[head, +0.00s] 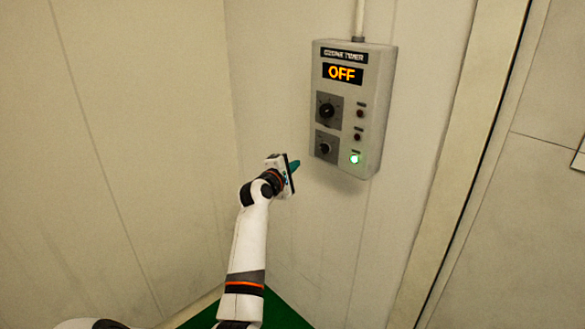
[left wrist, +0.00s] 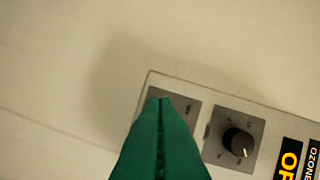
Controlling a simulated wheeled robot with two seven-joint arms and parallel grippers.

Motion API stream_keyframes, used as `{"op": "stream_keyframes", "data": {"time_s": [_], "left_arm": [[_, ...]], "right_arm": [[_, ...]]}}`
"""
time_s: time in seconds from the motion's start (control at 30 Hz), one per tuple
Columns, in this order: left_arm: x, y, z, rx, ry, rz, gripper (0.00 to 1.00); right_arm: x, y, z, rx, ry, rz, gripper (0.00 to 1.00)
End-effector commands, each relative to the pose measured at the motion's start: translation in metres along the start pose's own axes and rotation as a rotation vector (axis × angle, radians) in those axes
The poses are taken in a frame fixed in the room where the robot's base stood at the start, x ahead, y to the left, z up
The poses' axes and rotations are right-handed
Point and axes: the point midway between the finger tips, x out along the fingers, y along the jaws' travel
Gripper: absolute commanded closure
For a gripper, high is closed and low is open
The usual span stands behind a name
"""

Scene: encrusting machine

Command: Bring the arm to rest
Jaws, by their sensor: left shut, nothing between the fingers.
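My left gripper (head: 293,166) is shut and empty, with its green fingers pointing toward the wall just left of the timer box's lower part. In the left wrist view the shut green fingers (left wrist: 161,105) cover part of the lower knob plate (left wrist: 185,102). I cannot tell whether they touch the box. The grey timer box (head: 378,115) hangs on the wall, and its display (head: 342,74) reads OFF in orange. The upper knob (head: 327,111) and lower knob (head: 325,148) sit on its front. A green light (head: 355,158) glows at the lower right. My right gripper is not in view.
The pale wall (head: 300,230) is bare below the box. Another wall panel (head: 120,130) stands at the left, meeting it in a corner. A door-like frame edge (head: 455,160) rises at the right. A conduit (head: 359,20) runs up from the box. The floor (head: 275,310) is green.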

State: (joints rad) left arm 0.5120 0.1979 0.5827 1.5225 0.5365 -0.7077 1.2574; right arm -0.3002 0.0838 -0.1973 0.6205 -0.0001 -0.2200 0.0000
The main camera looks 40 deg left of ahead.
Motion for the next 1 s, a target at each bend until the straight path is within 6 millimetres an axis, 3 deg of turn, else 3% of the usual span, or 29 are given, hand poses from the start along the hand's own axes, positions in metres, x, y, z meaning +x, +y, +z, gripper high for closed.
{"op": "stream_keyframes", "data": {"time_s": [0.17,0.7,0.77,0.87,1.0], "left_arm": [[-0.003,0.000,0.000,-0.001,0.000,0.001,1.00],[-0.002,0.007,0.000,0.012,-0.001,0.012,1.00],[0.001,0.022,-0.001,0.040,-0.003,0.038,1.00],[0.005,0.071,-0.002,0.138,-0.005,0.120,1.00],[-0.001,0.175,-0.003,0.354,0.013,0.286,1.00]], "right_arm": [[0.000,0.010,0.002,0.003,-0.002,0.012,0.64],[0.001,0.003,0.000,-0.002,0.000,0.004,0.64],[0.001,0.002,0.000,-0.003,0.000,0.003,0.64],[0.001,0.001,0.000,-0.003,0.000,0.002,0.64],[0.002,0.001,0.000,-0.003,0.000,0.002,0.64]]}}
